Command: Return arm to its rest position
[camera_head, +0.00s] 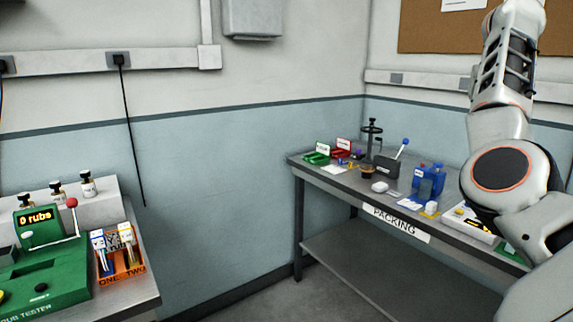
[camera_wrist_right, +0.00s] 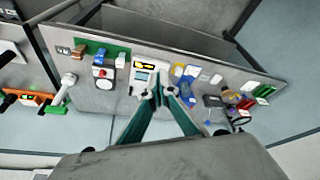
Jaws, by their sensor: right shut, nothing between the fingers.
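My right arm (camera_head: 505,165) stands at the right of the head view, bent, with its upper links rising past the top edge. Its gripper is outside that view. In the right wrist view my right gripper (camera_wrist_right: 158,88) shows two dark green fingers meeting at their tips. It is shut and empty, with the packing table (camera_wrist_right: 205,58) behind it in the picture. Whether the fingertips are near the table cannot be told. My left arm and gripper are in neither view.
The packing table (camera_head: 340,183) holds red and green trays, blue bottles (camera_head: 430,180) and a dark stand (camera_head: 371,140). At the left, a green rub tester (camera_head: 60,275) and an orange holder (camera_head: 122,268) stand on another bench. Floor shows between the benches.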

